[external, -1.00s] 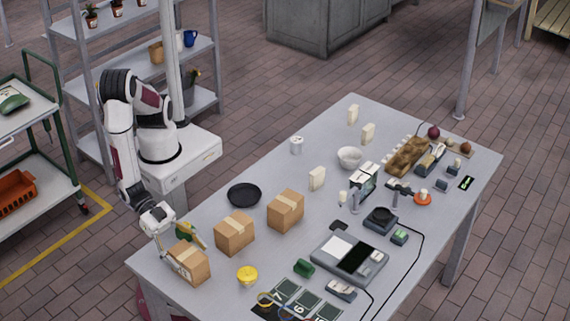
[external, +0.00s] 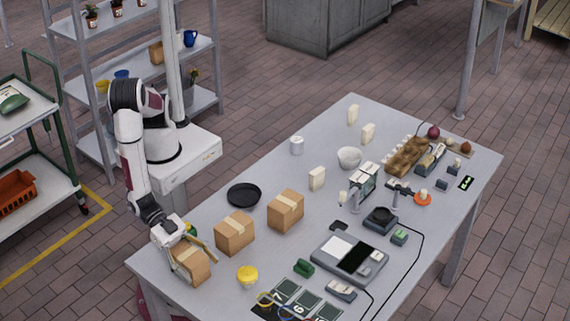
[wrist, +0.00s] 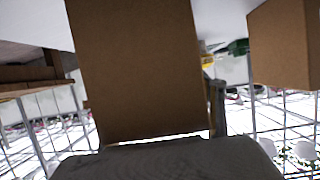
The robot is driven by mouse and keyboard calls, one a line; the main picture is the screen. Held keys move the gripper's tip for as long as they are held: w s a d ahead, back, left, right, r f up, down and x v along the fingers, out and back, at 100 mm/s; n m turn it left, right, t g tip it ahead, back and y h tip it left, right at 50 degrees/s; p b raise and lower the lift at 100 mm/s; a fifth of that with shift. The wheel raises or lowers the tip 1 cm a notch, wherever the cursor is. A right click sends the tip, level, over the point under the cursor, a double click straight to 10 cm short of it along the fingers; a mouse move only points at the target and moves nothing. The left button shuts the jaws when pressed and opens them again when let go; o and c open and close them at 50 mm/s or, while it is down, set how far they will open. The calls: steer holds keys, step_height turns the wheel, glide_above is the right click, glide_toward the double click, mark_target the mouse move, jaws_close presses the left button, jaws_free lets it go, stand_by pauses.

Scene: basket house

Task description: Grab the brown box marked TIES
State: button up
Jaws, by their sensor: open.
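Three brown cardboard boxes stand on the grey table: a near-left box (external: 194,266), a middle box (external: 234,233) and a right box (external: 286,210). No TIES marking is readable on any of them. My gripper (external: 188,258) is open at the near-left box, with its fingers spread along opposite sides of the top. I cannot tell whether they touch it. In the wrist view, a brown box face (wrist: 140,70) fills the middle, close to the camera. Another brown box (wrist: 285,45) shows at the right. Part of the near-left box is hidden by my gripper.
A black plate (external: 243,195) lies behind the middle box. A yellow-topped cup (external: 247,276) stands right of the near-left box. A green and yellow item (external: 191,229) is partly hidden behind my gripper.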

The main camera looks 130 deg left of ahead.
stand_by(0.4)
steer(key=c, duration=1.2)
steer(key=shift+c, duration=0.3)
steer(key=shift+r, duration=5)
